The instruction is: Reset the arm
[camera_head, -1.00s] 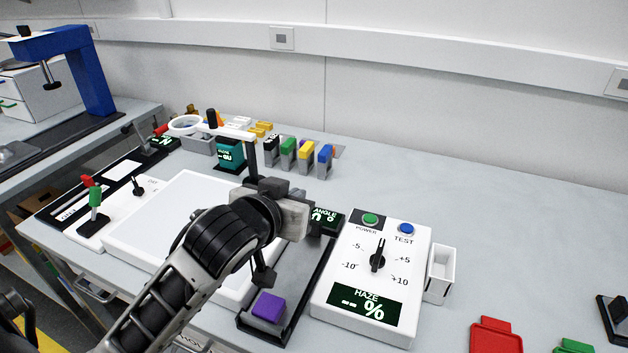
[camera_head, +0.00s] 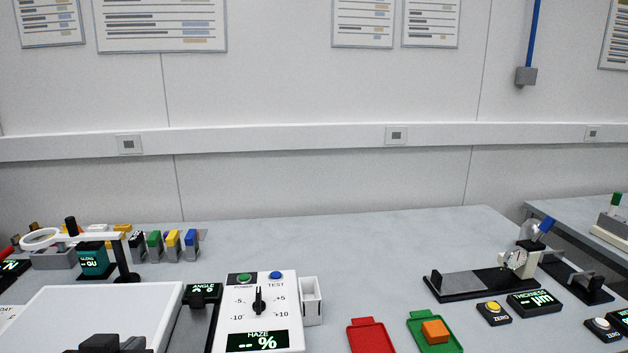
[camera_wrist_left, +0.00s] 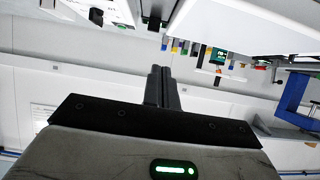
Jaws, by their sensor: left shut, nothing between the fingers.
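My left gripper (camera_head: 106,344) shows only as a dark piece at the bottom left edge of the head view, in front of the white light panel (camera_head: 92,312). In the left wrist view its two dark fingers (camera_wrist_left: 161,72) are pressed together with nothing between them. My right gripper is in neither view.
The haze meter (camera_head: 264,310) stands right of the panel. A red tray (camera_head: 366,337) and a green tray (camera_head: 423,318) with an orange block (camera_head: 435,331) lie at the front. A thickness gauge (camera_head: 517,261) stands at right. The bench middle is clear.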

